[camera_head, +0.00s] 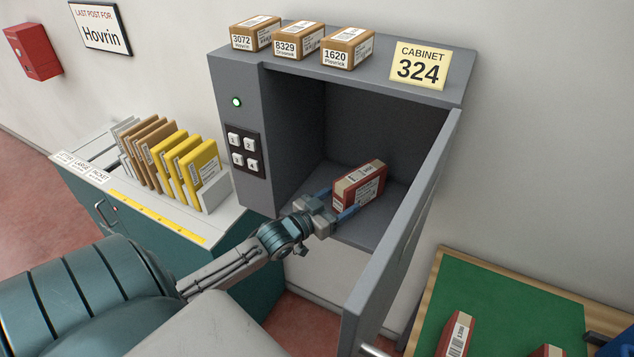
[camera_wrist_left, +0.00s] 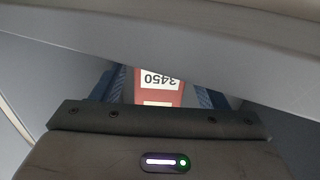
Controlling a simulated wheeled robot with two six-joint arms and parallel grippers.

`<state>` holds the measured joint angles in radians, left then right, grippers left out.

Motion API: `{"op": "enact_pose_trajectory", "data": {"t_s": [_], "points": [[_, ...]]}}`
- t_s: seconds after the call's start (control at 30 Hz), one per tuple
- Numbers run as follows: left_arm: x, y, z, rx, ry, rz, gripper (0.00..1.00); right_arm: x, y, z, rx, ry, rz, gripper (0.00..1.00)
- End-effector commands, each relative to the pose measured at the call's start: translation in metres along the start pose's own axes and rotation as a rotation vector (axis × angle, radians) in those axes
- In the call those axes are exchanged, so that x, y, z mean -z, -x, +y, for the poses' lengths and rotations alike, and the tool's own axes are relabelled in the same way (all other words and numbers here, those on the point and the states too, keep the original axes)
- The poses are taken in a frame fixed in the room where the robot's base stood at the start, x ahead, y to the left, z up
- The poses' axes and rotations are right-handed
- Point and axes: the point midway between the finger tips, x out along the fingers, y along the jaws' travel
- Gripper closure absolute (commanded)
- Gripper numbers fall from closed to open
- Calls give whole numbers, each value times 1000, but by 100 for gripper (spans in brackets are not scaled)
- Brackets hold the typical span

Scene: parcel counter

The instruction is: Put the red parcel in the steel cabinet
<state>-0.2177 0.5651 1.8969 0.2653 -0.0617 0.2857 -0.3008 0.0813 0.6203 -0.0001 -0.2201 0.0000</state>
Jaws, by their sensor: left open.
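The red parcel (camera_head: 362,187) has a tan band and a white label. It rests on the floor of the open steel cabinet (camera_head: 232,75), inside near the front opening. My left gripper (camera_head: 339,201) reaches into the cabinet from the front left. Its blue fingers are open, one on each side of the parcel's near end; I cannot tell whether they touch it. In the left wrist view the parcel (camera_wrist_left: 157,88), with its label 3450 upside down, shows between the fingers. A grey cabinet edge hides part of that view. My right gripper is not in view.
The cabinet door (camera_head: 402,235) stands open on the right. Several tan boxes, one being 1620 (camera_head: 347,48), stand on top beside the sign 324 (camera_head: 419,65). Yellow and brown packets (camera_head: 182,160) stand left. A green mat (camera_head: 500,285) at right holds more red parcels (camera_head: 456,334).

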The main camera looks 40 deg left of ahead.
Motion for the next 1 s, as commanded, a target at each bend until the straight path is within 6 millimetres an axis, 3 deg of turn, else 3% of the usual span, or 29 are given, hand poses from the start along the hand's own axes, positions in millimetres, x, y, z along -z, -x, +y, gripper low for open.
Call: {"op": "enact_pose_trajectory", "data": {"t_s": [0.03, 0.4, 0.5, 1.0], "points": [[6, 6, 0, 1, 1, -4, 33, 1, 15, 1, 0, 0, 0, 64], [6, 44, 0, -1, 1, -5, 33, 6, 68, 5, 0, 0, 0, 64], [-2, 51, 1, -5, 0, -2, 33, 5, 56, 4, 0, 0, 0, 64], [0, 72, 1, -2, -1, -1, 33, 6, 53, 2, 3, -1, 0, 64]]}}
